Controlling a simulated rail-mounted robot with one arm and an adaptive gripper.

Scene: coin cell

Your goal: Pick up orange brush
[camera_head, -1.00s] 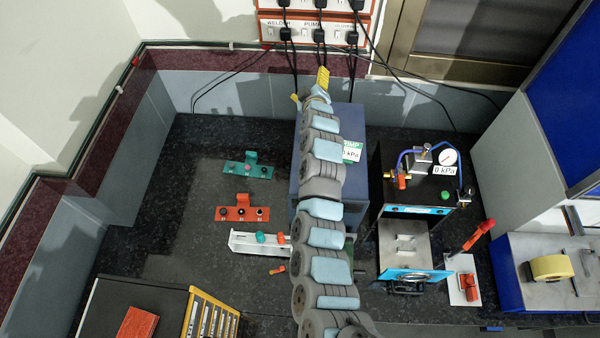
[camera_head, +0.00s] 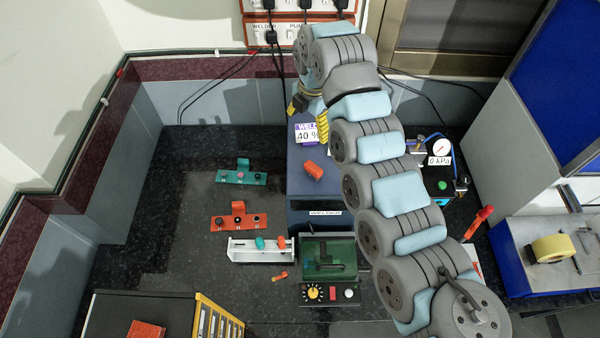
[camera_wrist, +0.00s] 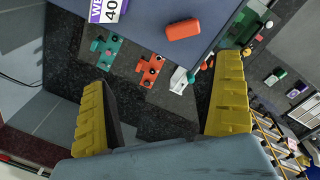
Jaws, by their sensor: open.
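My gripper (camera_head: 309,115) is open and empty, with yellow fingers, above the back of the blue welder box (camera_head: 300,190). In the wrist view my gripper (camera_wrist: 163,70) has its fingers wide apart with nothing between them. I cannot tell for sure which orange thing is the brush. A rounded orange block (camera_head: 313,170) lies on the welder box, in front of the fingers; it also shows in the wrist view (camera_wrist: 183,29), beyond the fingertips. A small orange piece (camera_head: 280,276) lies on the dark bench. Another small orange thing (camera_head: 281,242) sits at the white rack (camera_head: 255,252).
A teal holder (camera_head: 241,177) and an orange holder (camera_head: 238,222) stand on the bench. A green-lidded unit (camera_head: 327,262) is in front of the welder. A red-handled tool (camera_head: 480,222) is at right. Cables hang behind. The bench's left side is clear.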

